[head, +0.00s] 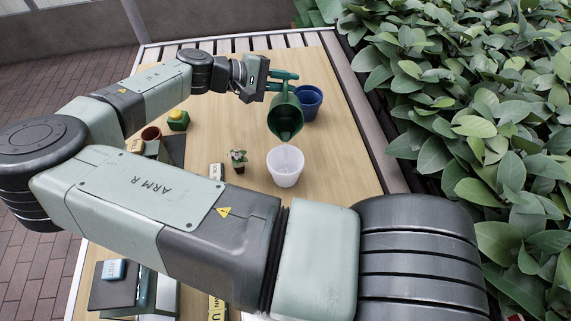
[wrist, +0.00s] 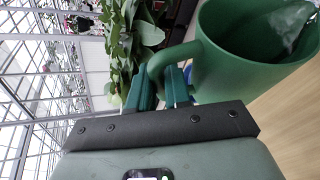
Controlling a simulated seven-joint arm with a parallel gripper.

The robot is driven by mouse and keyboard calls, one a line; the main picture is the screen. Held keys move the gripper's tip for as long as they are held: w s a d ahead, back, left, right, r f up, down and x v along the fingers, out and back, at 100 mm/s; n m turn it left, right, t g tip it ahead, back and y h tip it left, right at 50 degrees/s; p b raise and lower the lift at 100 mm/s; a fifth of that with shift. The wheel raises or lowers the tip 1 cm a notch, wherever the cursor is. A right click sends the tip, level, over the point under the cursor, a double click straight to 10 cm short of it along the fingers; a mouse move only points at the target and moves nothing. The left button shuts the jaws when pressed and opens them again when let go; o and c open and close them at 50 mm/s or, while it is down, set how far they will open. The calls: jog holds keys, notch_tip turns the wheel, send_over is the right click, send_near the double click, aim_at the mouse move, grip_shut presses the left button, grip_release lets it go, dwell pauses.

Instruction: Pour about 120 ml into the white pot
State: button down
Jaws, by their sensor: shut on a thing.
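My gripper (head: 284,80) is shut on the handle of a green jug (head: 286,117), above the table. The jug is tilted, its mouth facing down toward the white pot (head: 285,172). A faint pale, clear streak, like water, runs from the jug's mouth into the white pot. The pot stands upright on the table just below the jug; its fill level is hard to tell. In the wrist view, my gripper's green fingers (wrist: 160,88) close on the handle of the jug (wrist: 245,68), and clear water shows inside it.
A blue pot (head: 309,102) stands just behind the jug. A small potted plant (head: 238,162) stands left of the white pot. A green-and-yellow item (head: 178,120) and a brown pot (head: 151,133) are farther left. A leafy hedge (head: 480,110) lines the right side. My arm covers the near table.

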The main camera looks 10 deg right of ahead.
jog(key=shift+s+r, duration=0.2)
jog(key=shift+r, duration=0.05)
jog(key=w+f, duration=0.1)
jog(key=w+f+n+g, duration=0.1)
jog(key=w+f+n, duration=0.1)
jog(key=f, duration=0.1)
jog(key=shift+w+d+f+g+y, duration=0.1)
jog(key=shift+d+g+y, duration=0.2)
jog(key=shift+g, duration=0.1)
jog(key=w+f+n, duration=0.1)
jog(key=f+n+g, duration=0.1)
jog(key=shift+w+f, duration=0.3)
jog(key=shift+w, duration=0.05)
dwell(1.6)
jog(key=w+d+f+n+g+b, duration=0.1)
jog(key=w+f+n+g+b, duration=0.1)
jog(key=w+n+g+b, duration=0.1)
jog(key=shift+w+f+n+g+y, duration=0.15)
jog(key=shift+w+n+g+y, duration=0.4)
jog(key=shift+w, duration=0.85)
jog(key=shift+n+h+b, duration=0.25)
jog(key=shift+b, duration=0.1)
